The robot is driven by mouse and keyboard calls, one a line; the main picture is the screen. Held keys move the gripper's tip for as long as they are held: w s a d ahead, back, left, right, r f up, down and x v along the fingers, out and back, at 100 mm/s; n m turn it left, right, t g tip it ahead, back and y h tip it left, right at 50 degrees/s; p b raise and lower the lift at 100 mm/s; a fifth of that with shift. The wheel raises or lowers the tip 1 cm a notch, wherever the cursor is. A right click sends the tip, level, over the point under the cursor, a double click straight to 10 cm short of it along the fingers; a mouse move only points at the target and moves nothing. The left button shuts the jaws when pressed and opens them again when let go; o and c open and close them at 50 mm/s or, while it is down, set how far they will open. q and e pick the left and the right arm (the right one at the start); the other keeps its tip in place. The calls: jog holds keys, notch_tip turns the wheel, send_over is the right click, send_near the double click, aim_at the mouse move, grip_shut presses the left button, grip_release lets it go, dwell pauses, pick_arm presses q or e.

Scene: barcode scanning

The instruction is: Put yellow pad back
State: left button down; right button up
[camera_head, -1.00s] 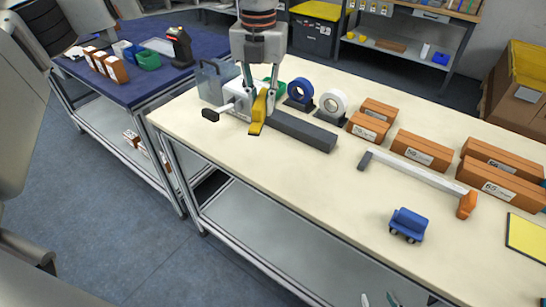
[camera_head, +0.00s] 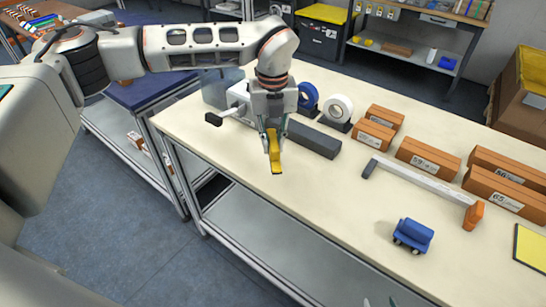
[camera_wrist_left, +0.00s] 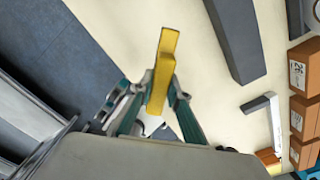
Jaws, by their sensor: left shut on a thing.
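A yellow pad (camera_head: 275,152), long and narrow, is between the fingers of my left gripper (camera_head: 273,141). The gripper is shut on it. The pad points downward over the pale tabletop, near the front edge. In the left wrist view the pad (camera_wrist_left: 162,75) stands out beyond the fingers. I cannot tell if its lower end touches the table. A second yellow thing, a flat sheet with a dark edge (camera_head: 531,245), lies at the right edge of the head view. Two fingertips of my right gripper (camera_head: 380,302) just show at the bottom edge, apart, with nothing seen between them.
A dark grey block (camera_head: 314,140) lies just right of the left gripper. Behind are a white device with a dark handle (camera_head: 236,102) and tape rolls (camera_head: 339,107). Brown boxes (camera_head: 427,158) line the back. A blue cart (camera_head: 412,230) stands front right. The front middle is clear.

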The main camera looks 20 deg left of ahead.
aim_at(273, 139)
pick_arm(q)
jog(key=shift+f, duration=2.9)
jog(key=shift+f, duration=0.15)
jog(key=c, duration=1.9)
grip_release()
notch_tip(273, 139, up, 12)
jog(key=shift+r+b, duration=0.2)
jog(key=shift+b, duration=0.1)
